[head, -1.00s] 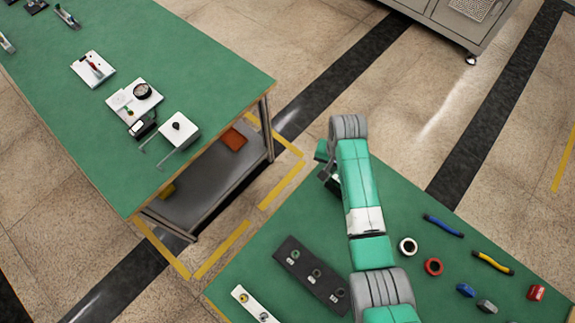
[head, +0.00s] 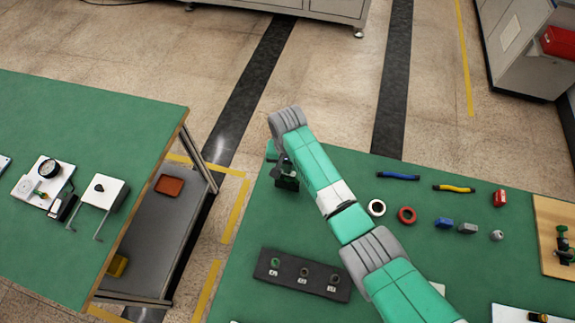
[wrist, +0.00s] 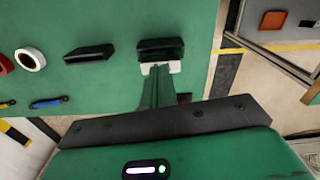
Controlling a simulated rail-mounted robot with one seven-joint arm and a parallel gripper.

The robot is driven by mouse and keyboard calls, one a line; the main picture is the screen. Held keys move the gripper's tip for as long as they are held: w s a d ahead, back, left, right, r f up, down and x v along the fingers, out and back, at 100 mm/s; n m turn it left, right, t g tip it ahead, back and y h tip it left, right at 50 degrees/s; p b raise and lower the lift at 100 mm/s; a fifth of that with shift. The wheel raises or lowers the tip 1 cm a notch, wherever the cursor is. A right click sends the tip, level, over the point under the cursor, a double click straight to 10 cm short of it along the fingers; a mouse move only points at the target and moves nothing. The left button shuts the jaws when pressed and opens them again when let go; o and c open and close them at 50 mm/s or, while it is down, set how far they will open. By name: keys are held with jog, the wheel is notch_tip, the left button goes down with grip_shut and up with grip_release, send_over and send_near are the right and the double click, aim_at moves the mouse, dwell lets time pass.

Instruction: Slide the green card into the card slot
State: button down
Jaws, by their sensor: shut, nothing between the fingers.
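I cannot make out the green card in either view; it does not stand out from the green table top (head: 240,235). No card slot can be told for sure. In the wrist view a dark block (wrist: 88,53) lies on the table beside my gripper, and I cannot tell what it is. My gripper (wrist: 160,48) is shut and empty, above the table top. In the head view my gripper (head: 287,184) is near the table's far left corner. My arm hides part of the table behind it.
A black rack (head: 304,274) lies in front. A wooden board (head: 550,215) is at far right. Another green bench (head: 90,120) stands left.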

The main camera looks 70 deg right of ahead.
jog(key=shift+f+b, duration=0.3)
jog(key=shift+f, duration=0.45)
dwell(0.4)
notch_tip(320, 180, up, 3)
jog(key=p, duration=0.3)
jog(key=shift+r+p, duration=0.15)
jog(key=shift+p, duration=0.25)
notch_tip(320, 180, up, 8)
jog(key=shift+p, duration=0.35)
